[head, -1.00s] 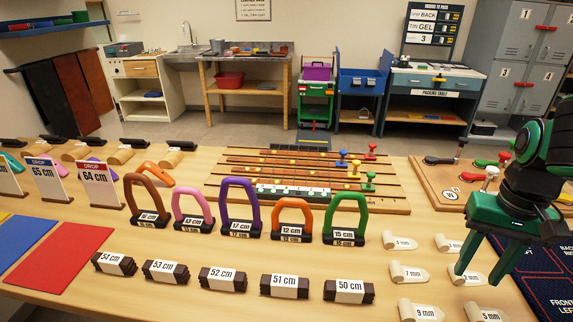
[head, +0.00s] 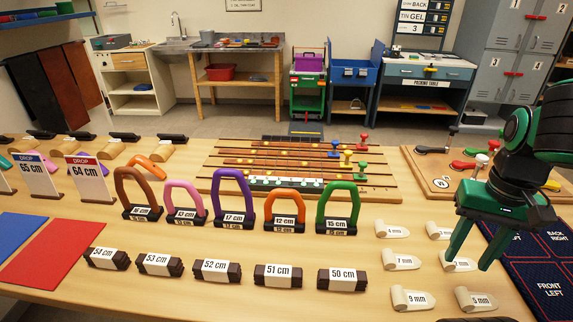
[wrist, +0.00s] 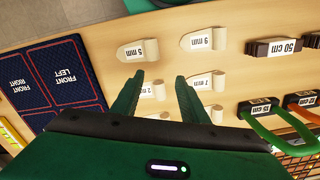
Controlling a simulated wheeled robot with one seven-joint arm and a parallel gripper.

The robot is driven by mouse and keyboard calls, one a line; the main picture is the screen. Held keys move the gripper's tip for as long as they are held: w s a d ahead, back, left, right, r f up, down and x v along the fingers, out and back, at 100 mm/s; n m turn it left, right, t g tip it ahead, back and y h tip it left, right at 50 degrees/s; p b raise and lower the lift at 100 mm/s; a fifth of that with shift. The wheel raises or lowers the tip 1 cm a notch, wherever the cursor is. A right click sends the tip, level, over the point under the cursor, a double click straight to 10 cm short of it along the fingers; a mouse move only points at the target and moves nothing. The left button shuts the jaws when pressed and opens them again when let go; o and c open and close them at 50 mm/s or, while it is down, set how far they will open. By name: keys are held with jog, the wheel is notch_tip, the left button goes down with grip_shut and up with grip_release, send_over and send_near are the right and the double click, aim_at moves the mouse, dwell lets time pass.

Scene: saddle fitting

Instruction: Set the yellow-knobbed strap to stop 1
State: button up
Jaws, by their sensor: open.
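The strap board (head: 300,195) lies at the far middle of the bench, with several brown straps running across it. The strap with the yellow knob (head: 347,158) has its knob near the board's right end, between the blue knob (head: 335,147) and the green knob (head: 361,168). The red knob (head: 364,138) is farthest back. Stop numbers are too small to read. My gripper (head: 467,262) is open and empty at the right, well apart from the board, above small white tags. The wrist view shows its two spread fingers (wrist: 160,78) with nothing between them; the yellow knob is not in that view.
Upright coloured loops, such as the green loop (head: 338,205), stand between the board and the bench's front. White millimetre tags, one reading 9 mm (head: 412,299), lie below my gripper. A second board (head: 420,175) with coloured handles and a dark blue mat (head: 550,275) are at the right.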

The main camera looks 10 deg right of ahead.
notch_tip(320, 180, up, 9)
jog(key=n+t, duration=0.5)
jog(key=n, duration=0.3)
send_over(349, 152)
jog(key=s, duration=0.5)
jog(key=x, duration=1)
jog(key=shift+w+d+f, duration=0.1)
jog(key=shift+f, duration=0.15)
grip_shut()
